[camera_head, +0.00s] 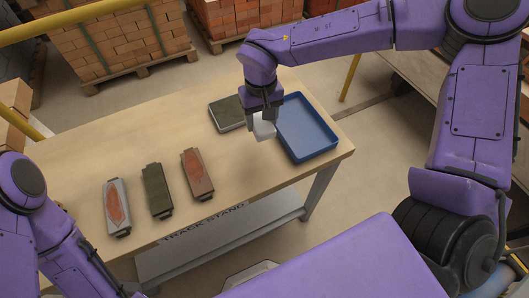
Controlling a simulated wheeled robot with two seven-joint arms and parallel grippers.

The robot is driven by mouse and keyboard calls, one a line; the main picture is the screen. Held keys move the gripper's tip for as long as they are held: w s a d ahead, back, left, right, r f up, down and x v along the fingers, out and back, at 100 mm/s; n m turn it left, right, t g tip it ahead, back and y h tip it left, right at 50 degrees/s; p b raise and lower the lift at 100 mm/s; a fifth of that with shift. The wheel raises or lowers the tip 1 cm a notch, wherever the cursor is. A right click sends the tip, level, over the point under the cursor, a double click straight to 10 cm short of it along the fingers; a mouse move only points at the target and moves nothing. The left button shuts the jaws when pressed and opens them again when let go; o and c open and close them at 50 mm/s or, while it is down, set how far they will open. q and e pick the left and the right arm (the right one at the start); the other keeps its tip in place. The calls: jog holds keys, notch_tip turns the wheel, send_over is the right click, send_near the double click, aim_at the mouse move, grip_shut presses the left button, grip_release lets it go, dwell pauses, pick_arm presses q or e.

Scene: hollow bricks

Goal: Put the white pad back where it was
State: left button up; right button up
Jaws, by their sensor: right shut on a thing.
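The white pad (264,130) is held in my right gripper (263,114), which is shut on it. The pad hangs above the wooden table (120,150), just left of the blue tray (309,124). The blue tray looks empty.
Three long blocks lie in a row at the table's front: grey with red (116,206), dark green (157,191), and reddish brown (197,173). Brick pallets (120,40) stand behind the table. The left middle of the table top is clear.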

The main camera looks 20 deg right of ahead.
jog(key=s+a+r+m+p, duration=0.2)
jog(key=s+a+m, duration=0.25)
jog(key=s, duration=0.35)
jog(key=s+a+r+m+p, duration=0.1)
jog(key=s+a+m+p, duration=0.15)
jog(key=s+a, duration=0.35)
jog(key=shift+m, duration=0.5)
jog(key=w+d+f, duration=0.1)
jog(key=w+f, duration=0.2)
jog(key=w, duration=0.1)
jog(key=w+d+f+p, duration=0.1)
jog(key=w+d+f, duration=0.1)
jog(key=w+f, duration=0.1)
jog(key=w+d+f+p, duration=0.1)
jog(key=w+d+f, duration=0.1)
jog(key=w+f, duration=0.1)
jog(key=shift+w+f, duration=0.2)
jog(key=shift+w, duration=0.6)
notch_tip(320, 180, down, 3)
jog(key=shift+w+f+p, duration=0.15)
jog(key=shift+p, duration=0.7)
jog(key=shift+f, duration=0.1)
jog(key=shift+f, duration=0.15)
jog(key=o, duration=0.9)
